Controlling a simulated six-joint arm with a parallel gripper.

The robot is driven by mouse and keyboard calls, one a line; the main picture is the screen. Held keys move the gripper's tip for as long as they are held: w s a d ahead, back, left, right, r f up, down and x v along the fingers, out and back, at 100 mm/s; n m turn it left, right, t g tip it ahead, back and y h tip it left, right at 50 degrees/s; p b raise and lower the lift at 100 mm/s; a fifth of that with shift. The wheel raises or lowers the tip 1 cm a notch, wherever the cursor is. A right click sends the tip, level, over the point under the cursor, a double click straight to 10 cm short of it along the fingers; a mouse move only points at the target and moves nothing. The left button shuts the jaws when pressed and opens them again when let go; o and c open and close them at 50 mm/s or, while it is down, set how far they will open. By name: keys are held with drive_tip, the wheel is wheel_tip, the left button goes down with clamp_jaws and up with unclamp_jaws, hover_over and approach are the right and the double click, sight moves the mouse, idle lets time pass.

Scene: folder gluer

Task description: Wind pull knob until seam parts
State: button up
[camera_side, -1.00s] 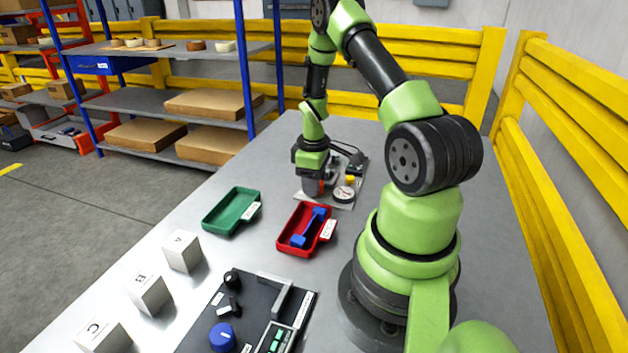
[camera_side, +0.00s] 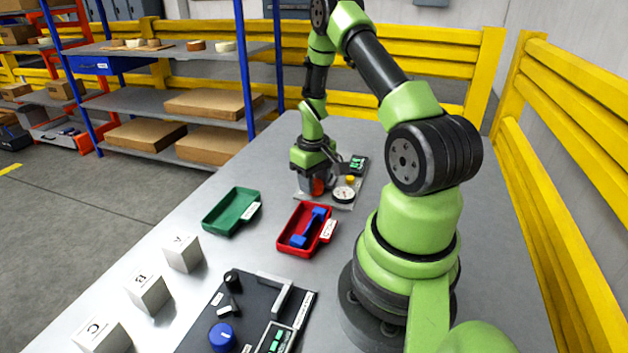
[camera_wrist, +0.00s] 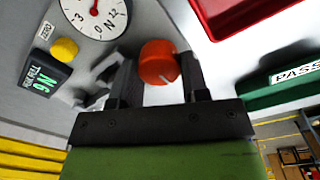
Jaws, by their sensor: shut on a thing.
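The orange-red pull knob (camera_wrist: 160,62) sits between the two dark fingers of my gripper (camera_wrist: 160,80) in the wrist view, and the gripper is shut on it. A pale pointer mark shows on the knob's face. In the side view my gripper (camera_side: 318,182) is low over the grey test plate at the far part of the table, and a bit of the knob (camera_side: 318,187) shows there. A round white dial (camera_wrist: 96,14) with a red needle stands beside the knob. The seam is not clearly visible.
A yellow button (camera_wrist: 64,50) and a green-lit readout (camera_wrist: 45,75) marked N are near the dial. A red tray (camera_side: 284,242) with a blue part and an empty green tray (camera_side: 215,220) stand nearer. White blocks and a dark control panel (camera_side: 252,295) lie at the front.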

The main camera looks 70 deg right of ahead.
drive_tip(key=shift+m, duration=0.9)
drive_tip(key=o, duration=0.9)
wheel_tip(320, 180, up, 10)
drive_tip(key=shift+a, duration=0.1)
